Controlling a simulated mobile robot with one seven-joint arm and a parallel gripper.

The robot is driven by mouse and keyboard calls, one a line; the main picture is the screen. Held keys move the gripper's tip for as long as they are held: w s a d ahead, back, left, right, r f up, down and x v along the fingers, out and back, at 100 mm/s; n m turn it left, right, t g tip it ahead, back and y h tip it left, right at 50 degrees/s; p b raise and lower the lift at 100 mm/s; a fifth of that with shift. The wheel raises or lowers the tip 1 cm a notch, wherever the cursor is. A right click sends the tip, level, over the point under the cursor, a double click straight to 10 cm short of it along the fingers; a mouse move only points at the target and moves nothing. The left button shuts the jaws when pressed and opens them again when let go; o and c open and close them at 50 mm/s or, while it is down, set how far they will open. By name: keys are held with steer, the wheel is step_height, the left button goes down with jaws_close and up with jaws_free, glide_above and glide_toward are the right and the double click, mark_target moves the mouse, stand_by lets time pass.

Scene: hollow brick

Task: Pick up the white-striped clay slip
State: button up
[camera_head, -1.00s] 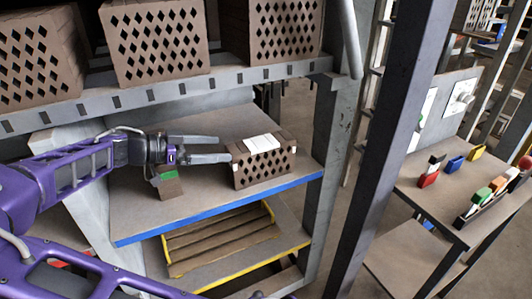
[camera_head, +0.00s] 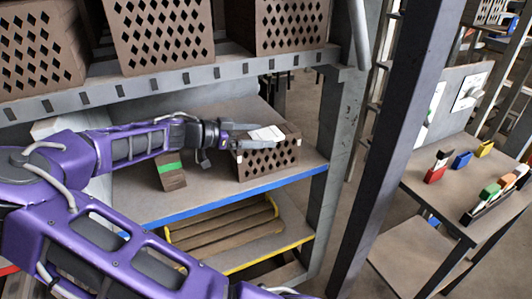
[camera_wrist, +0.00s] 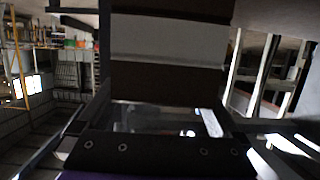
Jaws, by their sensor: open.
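In the wrist view, a brown block face with a white band (camera_wrist: 168,38) fills the upper middle, very near the camera. My gripper (camera_head: 262,136) is open, pointing right, with its fingers at the block's top. The fingers overlap the block in the head view; whether they touch it I cannot tell.
A brown block with a green stripe (camera_head: 170,172) stands left of the white-striped one, below my arm. Perforated bricks (camera_head: 165,35) fill the shelf above, whose edge overhangs. A grey post stands right. A side table (camera_head: 440,190) holds coloured blocks.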

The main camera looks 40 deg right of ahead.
steer(key=shift+s+d+f, duration=0.15)
steer(key=shift+d, duration=0.3)
steer(key=c, duration=1.4)
steer(key=shift+c, duration=0.4)
steer(key=shift+r, duration=0.2)
